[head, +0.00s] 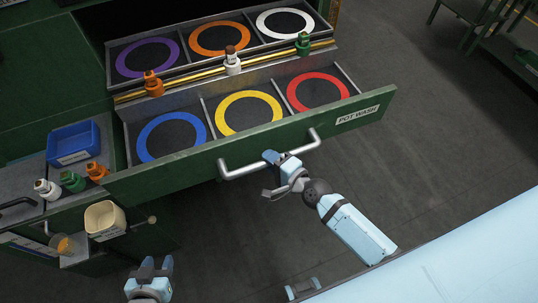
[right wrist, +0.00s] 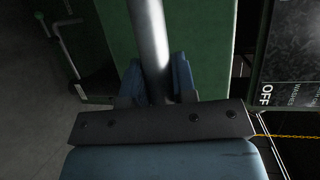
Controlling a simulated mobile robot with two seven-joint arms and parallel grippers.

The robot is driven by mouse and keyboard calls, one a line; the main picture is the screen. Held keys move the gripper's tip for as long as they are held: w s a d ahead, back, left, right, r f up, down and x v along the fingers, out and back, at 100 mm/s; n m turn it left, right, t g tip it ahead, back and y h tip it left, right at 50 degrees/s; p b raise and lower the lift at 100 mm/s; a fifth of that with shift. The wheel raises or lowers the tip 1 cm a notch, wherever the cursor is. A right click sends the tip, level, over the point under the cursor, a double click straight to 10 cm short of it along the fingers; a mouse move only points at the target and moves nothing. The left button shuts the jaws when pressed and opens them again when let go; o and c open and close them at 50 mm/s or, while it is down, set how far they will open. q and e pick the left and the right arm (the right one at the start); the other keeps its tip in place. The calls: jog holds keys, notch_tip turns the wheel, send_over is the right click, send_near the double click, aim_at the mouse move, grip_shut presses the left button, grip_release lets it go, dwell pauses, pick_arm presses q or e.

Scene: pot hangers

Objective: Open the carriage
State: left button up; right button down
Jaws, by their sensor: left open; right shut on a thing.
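The carriage (head: 357,118) is a green drawer-like unit with a "POT WASH" label, standing pulled out over the floor in the head view. Its compartments hold coloured rings on dark pads. A silver bar handle (head: 240,169) runs along its front. My right gripper (head: 274,168) is shut on this handle near its middle. In the right wrist view the bar (right wrist: 148,35) passes between the fingers of my right gripper (right wrist: 157,85). My left gripper (head: 154,264) is open and empty at the bottom left, apart from the carriage.
A blue tray (head: 73,143), several small bottles and a cream container (head: 104,219) are at the left. The floor (head: 440,130) at right is clear.

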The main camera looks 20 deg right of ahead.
jog(key=shift+s, duration=0.1)
dwell(0.3)
jog(key=c, duration=0.9)
grip_release()
jog(key=shift+s, duration=0.1)
jog(key=shift+b+v, duration=1.1)
jog(key=shift+v, duration=5.75)
jog(key=s+f+n+g+h+p, duration=0.1)
jog(key=f+n, duration=0.1)
jog(key=n, duration=0.3)
jog(key=s+a+f+n+g+h+p, duration=0.1)
jog(key=f+n, duration=0.1)
jog(key=n, duration=0.4)
jog(key=s+a+f+n+g+h+p, duration=0.1)
jog(key=f+n, duration=0.2)
jog(key=n, duration=0.3)
jog(key=shift+s+g+h, duration=0.15)
jog(key=shift+g+h, duration=0.15)
